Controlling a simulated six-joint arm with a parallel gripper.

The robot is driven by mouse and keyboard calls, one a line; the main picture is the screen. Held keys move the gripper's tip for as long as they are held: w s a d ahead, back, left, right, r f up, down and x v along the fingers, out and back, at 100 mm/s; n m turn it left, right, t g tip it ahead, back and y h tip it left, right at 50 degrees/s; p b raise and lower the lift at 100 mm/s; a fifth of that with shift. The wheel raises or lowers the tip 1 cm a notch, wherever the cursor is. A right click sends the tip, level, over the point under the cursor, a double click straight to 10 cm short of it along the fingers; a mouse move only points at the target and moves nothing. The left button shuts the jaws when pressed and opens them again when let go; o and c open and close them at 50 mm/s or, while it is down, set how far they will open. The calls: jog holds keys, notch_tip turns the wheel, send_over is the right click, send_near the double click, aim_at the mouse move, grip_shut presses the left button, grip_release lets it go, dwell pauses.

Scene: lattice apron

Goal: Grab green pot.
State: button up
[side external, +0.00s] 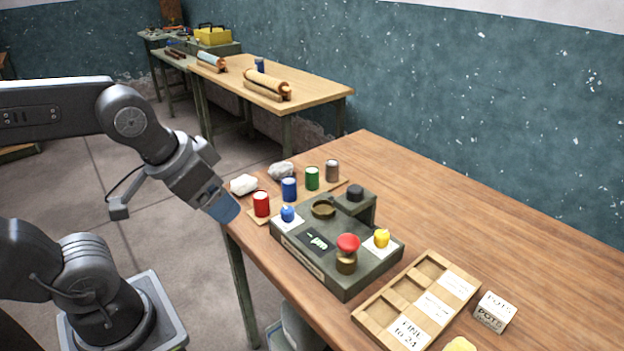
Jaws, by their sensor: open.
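The green pot (312,179) is a small cylinder with a pale top. My gripper (226,212) is at the table's left edge, tilted down and to the right. It is left of the red pot (261,204) and apart from the green pot. The jaws are open, with nothing seen between them. The fingers are small and hard to make out.
A grey device (340,272) with a red knob, a blue piece and a yellow piece stands in front of the pots. White lumps (243,185) lie behind the row. A wooden compartment tray (368,311) and a labelled block (494,312) are at front right. The table's right side is clear.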

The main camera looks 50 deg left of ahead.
jog(key=n+g+y, duration=0.2)
jog(key=n+y, duration=0.1)
jog(key=n, duration=0.4)
send_over(311, 171)
jog(key=s+d, duration=0.3)
jog(key=s, duration=0.1)
notch_tip(311, 171, down, 9)
jog(key=x, duration=0.8)
jog(key=shift+w+a+f, duration=0.1)
jog(key=shift+w+f, duration=0.05)
jog(key=shift+f, duration=0.25)
jog(key=shift+x, duration=2.85)
jog(key=shift+w, duration=0.15)
jog(key=shift+c, duration=0.3)
